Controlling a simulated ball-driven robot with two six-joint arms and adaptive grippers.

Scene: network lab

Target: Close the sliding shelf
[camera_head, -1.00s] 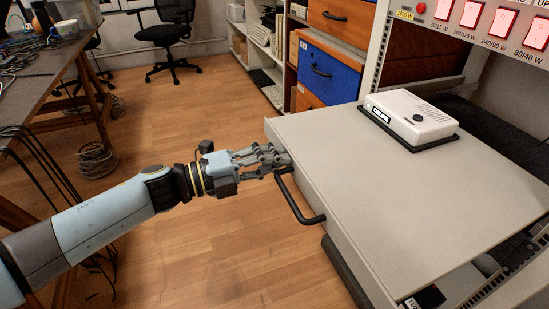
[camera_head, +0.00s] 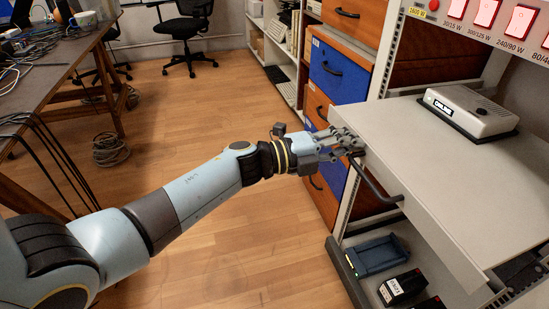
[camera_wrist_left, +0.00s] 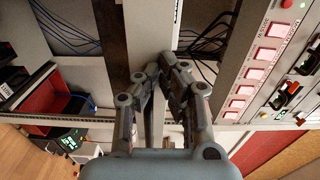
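The sliding shelf (camera_head: 440,165) is a pale grey flat board standing partly out of the rack on the right of the head view. A dark bar handle (camera_head: 375,185) is on its front face. My right gripper is not in view.
A white device (camera_head: 470,110) lies on the shelf. The rack has red lit switches (camera_head: 487,12) above. Below the shelf are a blue-grey tray (camera_head: 375,256) and black boxes (camera_head: 394,288). Drawer cabinets (camera_head: 340,68) stand behind; a cluttered table (camera_head: 65,45) is left. The wooden floor between is open.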

